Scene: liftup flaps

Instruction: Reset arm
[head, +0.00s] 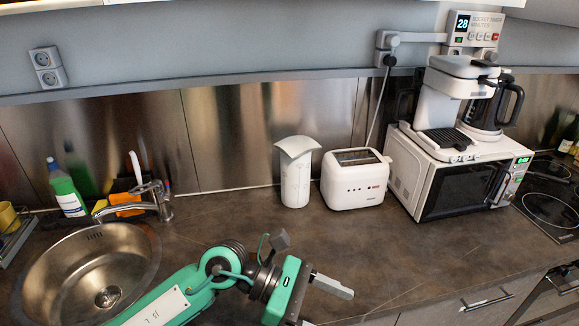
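My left arm, green and black, comes in from the lower left over the counter's front part. Its gripper (326,304) points right, above the brown countertop (400,262). One grey finger shows clearly at the far end of the green gripper body. Only a sliver of the other finger shows at the bottom edge, apart from the first, with a gap between them. I see nothing held in that gap. My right arm and gripper are not in this view.
A steel sink (62,275) is at left, with a soap bottle (66,190) behind. A white canister (296,178), toaster (355,180) and microwave (455,180) with coffee maker (450,95) stand at the back. A hob (550,205) is at right. The middle counter is clear.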

